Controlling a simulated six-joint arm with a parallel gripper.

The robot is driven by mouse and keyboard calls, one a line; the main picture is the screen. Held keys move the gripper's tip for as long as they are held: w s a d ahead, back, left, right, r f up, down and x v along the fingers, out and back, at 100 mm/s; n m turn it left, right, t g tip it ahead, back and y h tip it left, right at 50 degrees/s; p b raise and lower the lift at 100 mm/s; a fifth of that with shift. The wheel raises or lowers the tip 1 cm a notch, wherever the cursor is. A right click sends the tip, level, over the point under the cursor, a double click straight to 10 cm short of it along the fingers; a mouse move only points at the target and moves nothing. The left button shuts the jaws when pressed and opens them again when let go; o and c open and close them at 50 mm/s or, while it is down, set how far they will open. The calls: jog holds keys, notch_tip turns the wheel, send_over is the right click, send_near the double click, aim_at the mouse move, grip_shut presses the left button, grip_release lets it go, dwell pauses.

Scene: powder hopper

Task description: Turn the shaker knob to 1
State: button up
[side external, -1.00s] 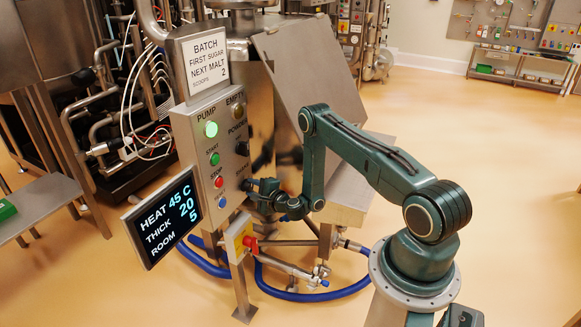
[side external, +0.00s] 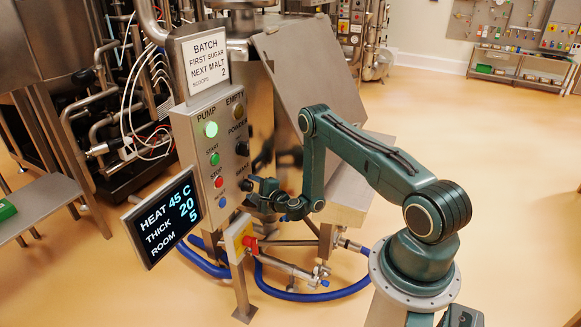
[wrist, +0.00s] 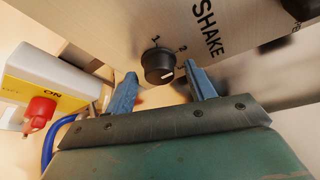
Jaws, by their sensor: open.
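The shaker knob (wrist: 158,66) is a small black round knob with a white pointer line, under the word SHAKE. In the wrist view the marks 1 and 2 show above it and to its upper right; a third mark by my right finger is partly hidden. The pointer line faces the lower right, away from 1. My gripper (wrist: 162,73) is open, its two blue fingers on either side of the knob in the picture, with visible gaps. How deep the fingers reach is unclear. In the side view my gripper (side external: 258,187) is just right of the lower panel, near the knob (side external: 246,185).
A yellow-and-white box with a red switch (wrist: 40,108) sits low at left. Blue hose lies on the floor.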

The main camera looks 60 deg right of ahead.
jog(key=shift+d+r+m+g+y, duration=0.1)
jog(key=shift+m+g+y, duration=0.45)
jog(key=shift+m, duration=0.75)
jog(key=shift+d+r+m+y, duration=0.15)
jog(key=shift+m+y, duration=1)
jog(key=shift+m, duration=0.65)
jog(key=shift+m+y, duration=0.5)
jog(key=shift+m, duration=0.1)
jog(key=shift+s, duration=0.25)
jog(key=d+v, duration=0.1)
jog(key=v, duration=1.2)
jog(key=w+a+r+n+g+y, duration=0.1)
jog(key=a+r+n+g+y, duration=0.5)
jog(key=a+r+n, duration=1.1)
jog(key=shift+a+r+n+y, duration=0.3)
jog(key=shift+a+n, duration=0.75)
jog(key=shift+n, duration=1.05)
